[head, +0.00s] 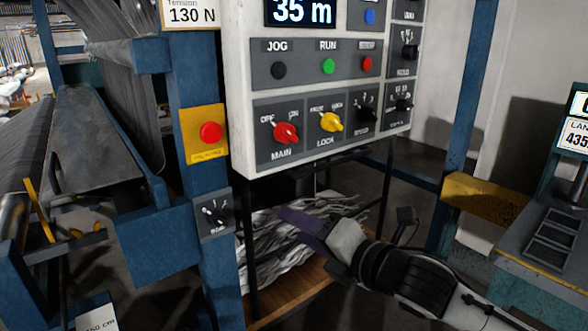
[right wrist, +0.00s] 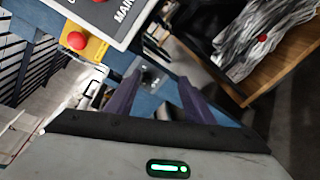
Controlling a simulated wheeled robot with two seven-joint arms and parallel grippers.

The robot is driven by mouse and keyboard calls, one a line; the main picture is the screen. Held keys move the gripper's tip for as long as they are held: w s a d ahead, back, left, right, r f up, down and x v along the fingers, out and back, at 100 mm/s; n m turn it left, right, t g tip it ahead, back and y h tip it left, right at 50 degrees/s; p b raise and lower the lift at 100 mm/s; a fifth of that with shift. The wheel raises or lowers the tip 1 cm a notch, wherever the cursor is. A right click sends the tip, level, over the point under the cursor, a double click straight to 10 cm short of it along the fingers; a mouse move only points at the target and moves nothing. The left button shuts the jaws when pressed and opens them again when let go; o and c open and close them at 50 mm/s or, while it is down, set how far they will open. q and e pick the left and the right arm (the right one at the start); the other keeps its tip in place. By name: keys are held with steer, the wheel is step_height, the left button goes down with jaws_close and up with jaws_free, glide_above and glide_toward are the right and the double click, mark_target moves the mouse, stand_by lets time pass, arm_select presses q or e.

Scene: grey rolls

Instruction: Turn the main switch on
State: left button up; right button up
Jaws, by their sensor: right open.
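The main switch (head: 286,133) is a red rotary knob above the label MAIN, at the lower left of the white control panel (head: 240,100). Its handle leans up and to the left, toward the left one of its two marks. My right gripper (head: 298,222) has purple fingers and hangs below the panel, apart from the knob. In the right wrist view the open gripper (right wrist: 156,88) holds nothing. The MAIN label is at the top there, and the knob is mostly cut off by the edge. My left gripper is not in view.
A yellow LOCK knob (head: 331,122) sits just right of the main switch. A red push button on a yellow box (head: 204,148) is on the blue post to the left. Grey strips (head: 280,245) lie below the panel. Black legs (head: 384,190) stand under it.

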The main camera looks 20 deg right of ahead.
mark_target(292, 136)
steer(key=s+d+r+n+t+h+b, duration=0.1)
steer(key=d+r+n+t+b, duration=0.2)
steer(key=r+n, duration=1)
steer(key=w, duration=0.3)
steer(key=w+a+r+m+p, duration=0.1)
steer(key=w, duration=0.2)
steer(key=w+m, duration=0.1)
steer(key=w, duration=0.2)
steer(key=shift+w+a+r+p, duration=0.2)
steer(key=shift+a+r+p, duration=0.05)
steer(key=shift+a+p, duration=0.05)
steer(key=c, duration=1)
